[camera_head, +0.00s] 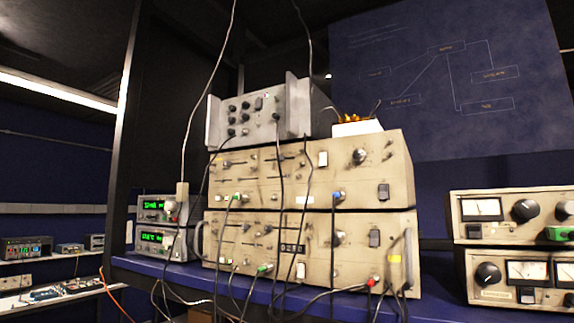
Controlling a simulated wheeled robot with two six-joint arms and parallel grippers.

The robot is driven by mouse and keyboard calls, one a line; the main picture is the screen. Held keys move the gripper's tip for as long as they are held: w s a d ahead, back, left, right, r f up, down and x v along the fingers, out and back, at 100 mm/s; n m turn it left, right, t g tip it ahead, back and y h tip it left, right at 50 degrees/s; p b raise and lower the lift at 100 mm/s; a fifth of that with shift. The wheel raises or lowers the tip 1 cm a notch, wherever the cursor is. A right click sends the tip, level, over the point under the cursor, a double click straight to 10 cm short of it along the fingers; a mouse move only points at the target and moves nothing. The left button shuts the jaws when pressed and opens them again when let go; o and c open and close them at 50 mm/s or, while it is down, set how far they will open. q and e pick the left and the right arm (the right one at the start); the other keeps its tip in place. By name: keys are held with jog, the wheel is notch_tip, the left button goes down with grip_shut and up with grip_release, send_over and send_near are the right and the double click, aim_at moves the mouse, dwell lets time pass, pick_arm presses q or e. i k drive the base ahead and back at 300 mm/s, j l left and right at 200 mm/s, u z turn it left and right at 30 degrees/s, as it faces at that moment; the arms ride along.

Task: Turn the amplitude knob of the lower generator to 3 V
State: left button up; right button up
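Two wide beige instruments are stacked on a blue bench top; the lower one (319,264) is likely the lower generator. The upper beige instrument (300,178) has a round dark knob (360,156) at upper right. Neither of my grippers is in view.
A grey instrument (262,112) stands on the stack. Two small units with green displays (157,222) stand at left. Two metered instruments (511,214) are stacked at right. Loose cables (282,190) hang before the beige panels and over the bench edge (200,276).

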aim_at(340, 235)
jog(key=k, duration=0.45)
jog(key=k+j+u, duration=0.15)
jog(key=k, duration=0.25)
jog(key=i, duration=0.5)
